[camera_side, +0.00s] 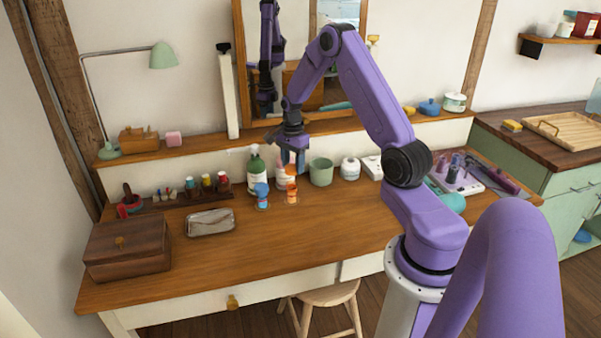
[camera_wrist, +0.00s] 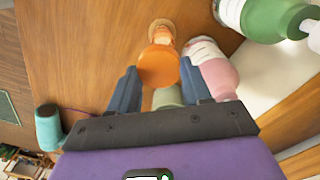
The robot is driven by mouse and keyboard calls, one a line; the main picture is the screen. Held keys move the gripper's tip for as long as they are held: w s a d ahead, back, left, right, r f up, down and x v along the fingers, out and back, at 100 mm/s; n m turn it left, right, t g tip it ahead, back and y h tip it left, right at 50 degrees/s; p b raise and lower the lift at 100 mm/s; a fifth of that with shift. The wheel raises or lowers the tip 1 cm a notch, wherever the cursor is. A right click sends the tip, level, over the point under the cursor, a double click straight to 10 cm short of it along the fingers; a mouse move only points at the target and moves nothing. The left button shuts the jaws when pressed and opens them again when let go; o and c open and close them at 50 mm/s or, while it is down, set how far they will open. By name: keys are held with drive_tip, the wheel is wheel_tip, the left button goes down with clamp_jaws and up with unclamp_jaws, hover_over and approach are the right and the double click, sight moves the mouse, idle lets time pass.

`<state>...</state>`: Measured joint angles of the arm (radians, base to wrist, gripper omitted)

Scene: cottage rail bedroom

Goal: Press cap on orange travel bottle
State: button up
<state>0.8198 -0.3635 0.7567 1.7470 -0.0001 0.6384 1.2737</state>
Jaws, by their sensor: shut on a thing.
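The orange travel bottle (camera_side: 292,192) stands upright on the wooden table, just right of a blue-capped bottle (camera_side: 262,195). My gripper (camera_side: 289,160) points down above the orange bottle. It is shut on the orange cap (camera_side: 291,170), which also shows between the two fingers in the wrist view (camera_wrist: 158,68). There the cap overlaps the near part of the orange bottle (camera_wrist: 163,30) and hides some of it.
A green pump bottle (camera_side: 256,168) and a pink bottle (camera_wrist: 215,72) stand close behind. A glasses-case-like tin (camera_side: 211,222) and wooden box (camera_side: 128,246) are at left. The table's front is clear.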

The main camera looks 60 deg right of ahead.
sight(292, 166)
drive_tip(key=shift+w+d+r, duration=0.1)
drive_tip(key=shift+w+d, duration=0.05)
drive_tip(key=shift+w, duration=0.05)
idle(0.4)
drive_tip(key=shift+f, duration=2.15)
drive_tip(key=shift+f, duration=0.7)
idle(1.0)
drive_tip(key=o, duration=1.5)
drive_tip(key=shift+r, duration=3)
